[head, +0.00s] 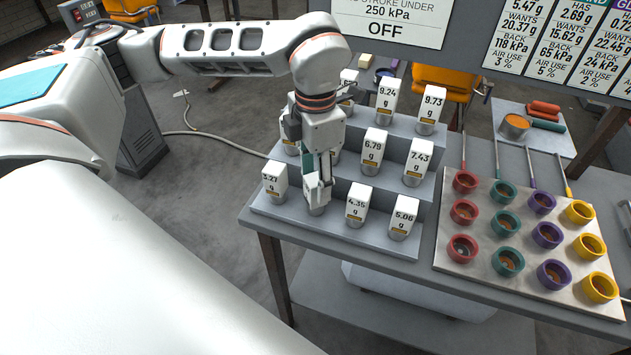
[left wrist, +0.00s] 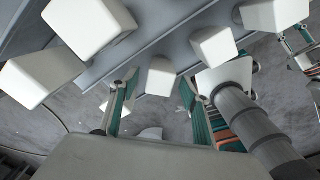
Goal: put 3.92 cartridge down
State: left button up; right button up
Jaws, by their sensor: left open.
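No label reading 3.92 shows. A cartridge (head: 316,208) with its label hidden by my left gripper stands on the front step of the grey stand (head: 296,225). It is between the cartridge that seems to read 3.27 (head: 274,181) and the 4.35 one (head: 357,204). My left gripper (head: 318,187) points down at this hidden-label cartridge, with its fingers at its top. In the left wrist view the teal-padded fingers (left wrist: 161,108) are spread apart, and a white cartridge (left wrist: 160,77) shows in the gap. Contact cannot be told.
More cartridges stand close by, including 6.79 (head: 374,151), 7.43 (head: 417,161) and the front right one (head: 403,219). A plate (head: 447,248) with red, green, purple and yellow rings lies to the right. A display panel (head: 398,30) hangs behind.

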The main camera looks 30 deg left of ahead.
pick_arm(q)
notch_tip(320, 180, up, 10)
dwell(0.4)
grip_shut()
dwell(1.0)
dwell(0.4)
